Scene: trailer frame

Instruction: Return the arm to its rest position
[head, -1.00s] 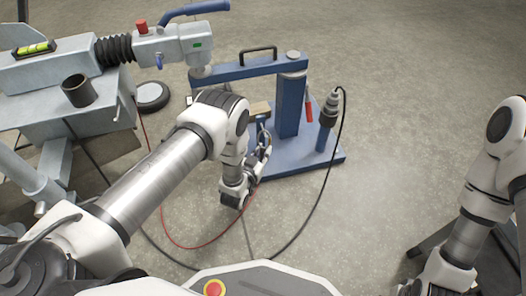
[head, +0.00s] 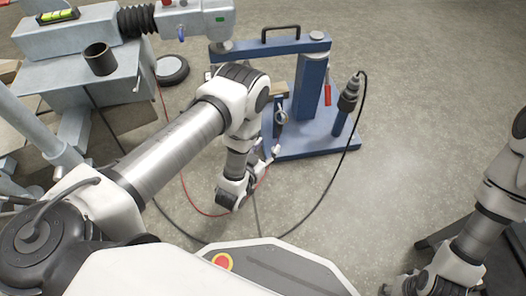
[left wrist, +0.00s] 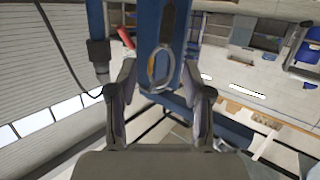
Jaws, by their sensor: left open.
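My left arm (head: 170,150) reaches out from the left in the head view, elbow raised and wrist hanging low. My left gripper (head: 270,155) is in front of the blue stand (head: 312,85), just below a metal ring (head: 281,117) that hangs there. In the left wrist view the two fingers of the gripper (left wrist: 159,75) are apart with nothing held between them. The ring (left wrist: 161,68) shows beyond them against a blue post. My right arm (head: 485,215) is folded at the right edge; its gripper cannot be made out.
A grey trailer coupling (head: 190,20) and frame (head: 95,75) stand at the upper left. A black cable (head: 345,150) and a red cable (head: 185,190) loop over the floor around my left wrist. A tool with a black cable (head: 347,100) stands upright on the blue base.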

